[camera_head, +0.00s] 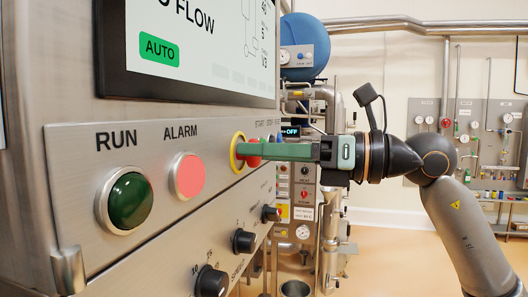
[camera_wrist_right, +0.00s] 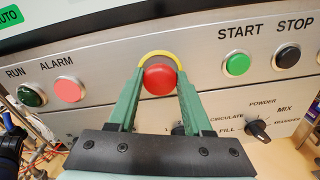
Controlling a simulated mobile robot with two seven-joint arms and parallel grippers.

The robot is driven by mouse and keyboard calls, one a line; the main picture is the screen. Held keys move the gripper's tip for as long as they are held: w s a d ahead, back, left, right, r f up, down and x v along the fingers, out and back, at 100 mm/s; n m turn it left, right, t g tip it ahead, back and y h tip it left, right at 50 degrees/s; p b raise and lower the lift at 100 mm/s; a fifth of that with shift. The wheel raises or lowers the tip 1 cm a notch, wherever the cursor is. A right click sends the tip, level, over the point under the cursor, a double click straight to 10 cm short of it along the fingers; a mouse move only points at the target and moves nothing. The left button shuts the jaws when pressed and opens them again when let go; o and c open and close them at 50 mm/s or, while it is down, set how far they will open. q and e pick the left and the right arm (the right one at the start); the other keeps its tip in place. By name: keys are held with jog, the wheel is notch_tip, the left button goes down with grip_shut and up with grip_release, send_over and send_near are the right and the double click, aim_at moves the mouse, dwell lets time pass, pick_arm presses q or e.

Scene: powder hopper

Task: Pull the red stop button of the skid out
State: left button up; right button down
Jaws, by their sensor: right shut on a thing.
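The red stop button (camera_wrist_right: 160,79) with its yellow collar (camera_wrist_right: 160,55) sits on the skid's metal panel, between the ALARM lamp and the START button in the right wrist view. In the head view, only a small part of the red button (camera_head: 253,158) shows behind the fingers, next to the yellow collar (camera_head: 236,152). My right gripper (camera_head: 262,152) reaches in from the right, its green fingers at the button. In the wrist view its fingertips (camera_wrist_right: 160,85) lie on both sides of the red head, shut on it. My left gripper is not in view.
The green RUN lamp (camera_head: 130,201) and the pink ALARM lamp (camera_head: 188,175) are left of the button. Black knobs (camera_head: 243,241) stick out below. A screen (camera_head: 200,45) is above. The START button (camera_wrist_right: 236,64) and STOP button (camera_wrist_right: 286,56) are to the right.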

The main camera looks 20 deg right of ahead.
dwell(0.8)
jog(key=shift+s+d, duration=0.4)
jog(key=shift+d, duration=0.2)
jog(key=c, duration=0.8)
grip_release()
jog(key=o, duration=0.4)
jog(key=shift+s+d, duration=0.1)
jog(key=shift+d, duration=0.05)
jog(key=shift+c, duration=0.2)
jog(key=shift+o, duration=0.7)
